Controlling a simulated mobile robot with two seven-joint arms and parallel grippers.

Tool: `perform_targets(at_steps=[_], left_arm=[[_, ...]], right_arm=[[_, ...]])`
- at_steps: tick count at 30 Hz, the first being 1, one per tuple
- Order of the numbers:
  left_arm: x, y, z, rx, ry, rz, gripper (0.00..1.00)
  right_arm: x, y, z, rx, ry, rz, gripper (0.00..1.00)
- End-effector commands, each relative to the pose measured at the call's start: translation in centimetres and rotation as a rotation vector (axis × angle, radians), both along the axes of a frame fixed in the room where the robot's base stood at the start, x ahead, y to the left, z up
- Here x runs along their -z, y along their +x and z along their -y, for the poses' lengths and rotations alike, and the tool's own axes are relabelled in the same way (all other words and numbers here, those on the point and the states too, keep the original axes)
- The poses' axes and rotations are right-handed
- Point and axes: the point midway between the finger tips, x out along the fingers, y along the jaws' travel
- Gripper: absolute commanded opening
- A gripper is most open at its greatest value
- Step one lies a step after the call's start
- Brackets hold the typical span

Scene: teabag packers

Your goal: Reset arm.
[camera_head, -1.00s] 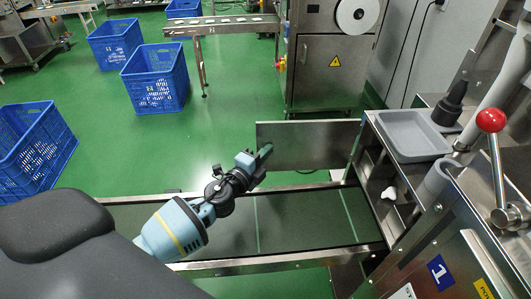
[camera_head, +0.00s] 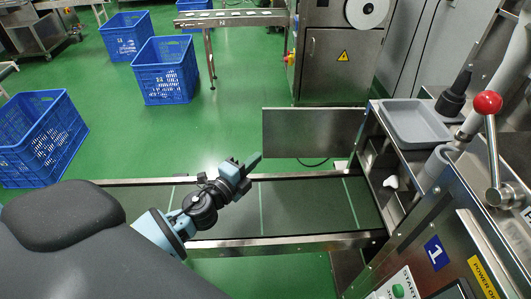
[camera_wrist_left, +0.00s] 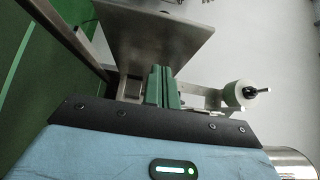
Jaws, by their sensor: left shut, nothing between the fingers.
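My left gripper (camera_head: 252,162) reaches in from the lower left over the green conveyor belt (camera_head: 300,210). Its fingers are shut with nothing between them and point up and right toward a flat metal plate at the belt's far side. In the left wrist view the two green fingers (camera_wrist_left: 162,84) lie together, with the metal plate (camera_wrist_left: 155,35) beyond them. My right gripper is in neither view.
A metal machine with a grey tray (camera_head: 415,122) and a red-knobbed lever (camera_head: 487,103) stands at the right. The metal plate (camera_head: 312,133) rises at the belt's far edge. Blue crates (camera_head: 165,70) stand on the open green floor behind.

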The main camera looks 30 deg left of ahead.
Motion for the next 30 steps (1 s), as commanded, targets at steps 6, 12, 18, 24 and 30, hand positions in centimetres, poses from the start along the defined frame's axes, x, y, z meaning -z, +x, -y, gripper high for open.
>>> perform_targets(at_steps=[6, 12, 18, 24, 30], left_arm=[[0.1, -2.4, -0.6, 0.001, 0.001, -0.002, 0.0], [0.0, -3.0, -0.7, 0.001, 0.002, 0.0, 0.0], [0.0, -3.0, -0.8, 0.001, 0.001, 0.001, 0.0], [0.2, -3.3, -0.6, -0.002, -0.015, -0.011, 0.0], [3.6, -7.9, 0.5, -0.047, -0.25, -0.165, 0.0]], right_arm=[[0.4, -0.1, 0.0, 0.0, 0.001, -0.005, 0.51], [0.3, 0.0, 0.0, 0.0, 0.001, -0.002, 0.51], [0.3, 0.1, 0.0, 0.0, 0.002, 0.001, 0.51], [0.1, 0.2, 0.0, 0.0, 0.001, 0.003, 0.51], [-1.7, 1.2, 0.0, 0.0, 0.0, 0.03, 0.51]])
